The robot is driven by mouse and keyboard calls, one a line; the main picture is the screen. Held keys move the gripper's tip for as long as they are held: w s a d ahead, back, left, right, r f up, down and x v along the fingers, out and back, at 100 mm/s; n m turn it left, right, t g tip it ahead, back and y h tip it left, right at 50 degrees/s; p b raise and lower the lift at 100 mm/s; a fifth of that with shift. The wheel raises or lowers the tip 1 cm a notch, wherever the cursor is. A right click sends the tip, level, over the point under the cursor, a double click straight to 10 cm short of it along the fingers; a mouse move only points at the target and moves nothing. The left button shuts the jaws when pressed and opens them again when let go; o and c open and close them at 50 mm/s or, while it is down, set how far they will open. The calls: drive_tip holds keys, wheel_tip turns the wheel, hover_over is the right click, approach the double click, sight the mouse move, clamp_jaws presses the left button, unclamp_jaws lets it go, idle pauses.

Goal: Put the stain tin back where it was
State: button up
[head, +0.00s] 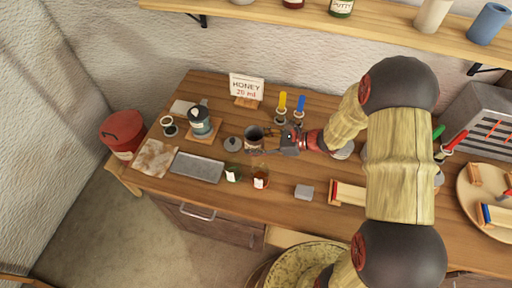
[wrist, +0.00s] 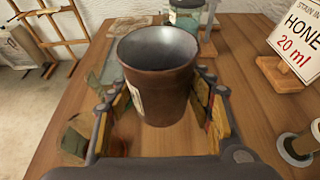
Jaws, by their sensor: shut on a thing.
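The stain tin is a brown, open-topped tin with a dark inside and a pale label. It stands upright between the fingers of my gripper (wrist: 165,108) in the wrist view (wrist: 158,85). In the head view the tin (head: 253,134) is near the middle of the bench, at the left end of my gripper (head: 268,138). My gripper is shut on the tin from its right side. Whether its base touches the bench cannot be told.
A honey sign (head: 246,88) stands behind. Two labelled glasses (head: 233,173), (head: 260,178) stand in front. A grey tray (head: 197,167) lies left.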

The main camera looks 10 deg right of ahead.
drive_tip(key=w+f, duration=0.2)
drive_tip(key=f, duration=0.1)
drive_tip(key=shift+w+d+f+b, duration=0.1)
drive_tip(key=shift+w+d+b, duration=0.2)
drive_tip(key=shift+d, duration=0.1)
drive_tip(key=shift+f+b, duration=0.45)
drive_tip(key=shift+f, duration=1.1)
drive_tip(key=shift+f, duration=0.1)
drive_tip(key=o, duration=1.3)
